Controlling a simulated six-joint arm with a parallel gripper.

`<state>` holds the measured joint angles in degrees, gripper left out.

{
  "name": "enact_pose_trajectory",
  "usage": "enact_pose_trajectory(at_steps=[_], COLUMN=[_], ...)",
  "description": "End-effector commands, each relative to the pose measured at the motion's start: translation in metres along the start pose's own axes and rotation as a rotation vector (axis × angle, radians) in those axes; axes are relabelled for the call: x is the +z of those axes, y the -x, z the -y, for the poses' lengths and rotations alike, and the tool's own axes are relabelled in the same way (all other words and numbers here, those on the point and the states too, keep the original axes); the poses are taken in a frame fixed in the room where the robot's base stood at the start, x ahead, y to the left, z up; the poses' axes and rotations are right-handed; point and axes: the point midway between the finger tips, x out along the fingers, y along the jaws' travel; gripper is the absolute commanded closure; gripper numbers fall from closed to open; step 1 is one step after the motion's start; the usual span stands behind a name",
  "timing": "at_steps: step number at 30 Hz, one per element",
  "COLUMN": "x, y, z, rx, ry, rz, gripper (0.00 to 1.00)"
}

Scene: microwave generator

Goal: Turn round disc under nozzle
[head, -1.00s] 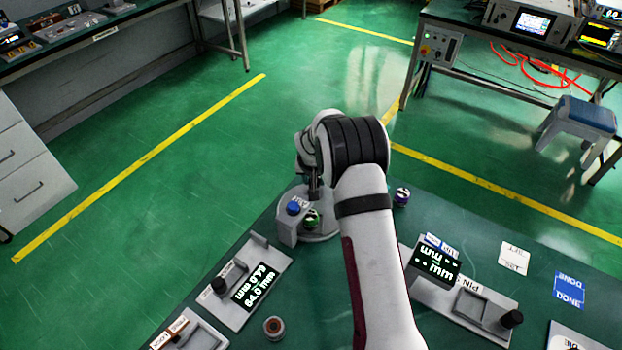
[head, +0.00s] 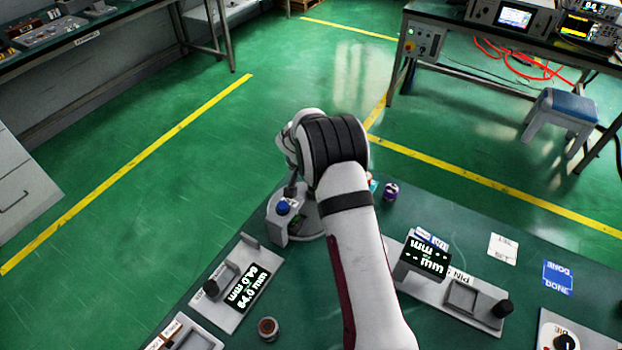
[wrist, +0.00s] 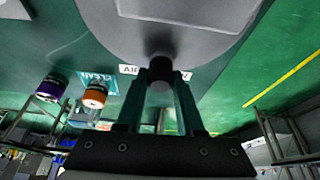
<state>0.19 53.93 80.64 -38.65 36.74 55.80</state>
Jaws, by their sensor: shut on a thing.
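The grey round disc (wrist: 185,25) fills the top of the wrist view, with a short dark peg (wrist: 158,68) at its near edge. My gripper (wrist: 160,84) has its two dark green fingers shut on this peg. In the head view, the disc (head: 308,222) shows partly beside a light grey stand (head: 277,224) with a blue top (head: 283,207). My arm hides most of the disc there, and only a dark bit of my gripper shows above it. I cannot make out the nozzle clearly.
A purple-banded cup (wrist: 50,88) and an orange one (wrist: 95,96) stand beside the disc, near a teal label (wrist: 100,80). A gauge reading 64.0 mm (head: 246,287) and a PIN station (head: 462,293) flank my arm. A small brown-topped part (head: 268,328) stands between.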

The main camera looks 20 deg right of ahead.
Motion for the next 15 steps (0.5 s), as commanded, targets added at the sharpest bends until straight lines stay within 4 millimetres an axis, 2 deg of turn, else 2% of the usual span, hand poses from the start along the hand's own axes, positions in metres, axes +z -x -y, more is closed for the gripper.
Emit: enact_pose_trajectory(at_steps=[15], x=[0.0006], y=[-0.0001], z=[-0.0043], rx=[0.026], ry=[-0.061], rz=[0.002], gripper=[1.00])
